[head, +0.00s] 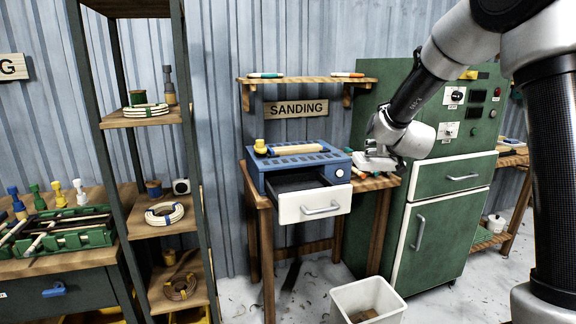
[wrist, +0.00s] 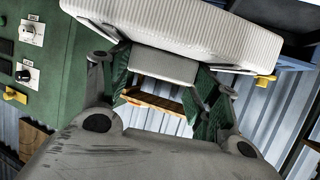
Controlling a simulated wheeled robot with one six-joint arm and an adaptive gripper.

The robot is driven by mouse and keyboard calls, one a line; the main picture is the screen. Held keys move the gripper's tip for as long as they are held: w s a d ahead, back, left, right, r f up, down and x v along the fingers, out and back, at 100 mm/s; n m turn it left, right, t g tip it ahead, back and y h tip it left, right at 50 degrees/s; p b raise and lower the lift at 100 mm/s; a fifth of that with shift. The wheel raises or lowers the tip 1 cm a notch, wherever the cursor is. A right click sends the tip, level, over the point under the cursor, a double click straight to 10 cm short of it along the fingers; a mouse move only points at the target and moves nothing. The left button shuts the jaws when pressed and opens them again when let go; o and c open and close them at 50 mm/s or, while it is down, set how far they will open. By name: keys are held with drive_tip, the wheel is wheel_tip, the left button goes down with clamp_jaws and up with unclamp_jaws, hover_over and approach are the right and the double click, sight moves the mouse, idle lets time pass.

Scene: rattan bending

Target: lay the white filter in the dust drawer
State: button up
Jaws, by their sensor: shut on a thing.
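The white filter (wrist: 185,32) is a ribbed white slab with a grey grip block on its near side. My gripper (wrist: 163,72) is shut on this block, one finger at each side. In the head view my gripper (head: 377,143) holds the filter (head: 372,163) at the right end of the blue sanding unit, partly above the wooden bench top. I cannot tell whether it touches anything there. The dust drawer (head: 313,205) has a white front with a metal handle and stands pulled out of the blue unit, left of my gripper. Its visible inside is dark and looks empty.
The blue sanding unit (head: 275,160) carries a wooden roller and a yellow knob. A shelf (head: 300,80) hangs above it. The green cabinet (head: 440,210) stands close on the right. A white bin (head: 368,300) is on the floor below. The space above the open drawer is clear.

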drive_tip(key=shift+d+r, duration=0.2)
drive_tip(key=shift+r, duration=0.3)
drive_tip(key=shift+s+d+h, duration=0.25)
drive_tip(key=shift+d+h, duration=0.05)
drive_tip(key=s+f, duration=0.6)
drive_tip(key=f, duration=0.4)
drive_tip(key=s+a+f, duration=0.1)
drive_tip(key=s+f, duration=0.5)
drive_tip(key=f, duration=0.5)
drive_tip(key=shift+s+f+y, duration=0.25)
drive_tip(key=shift+y, duration=0.15)
drive_tip(key=shift+a, duration=0.1)
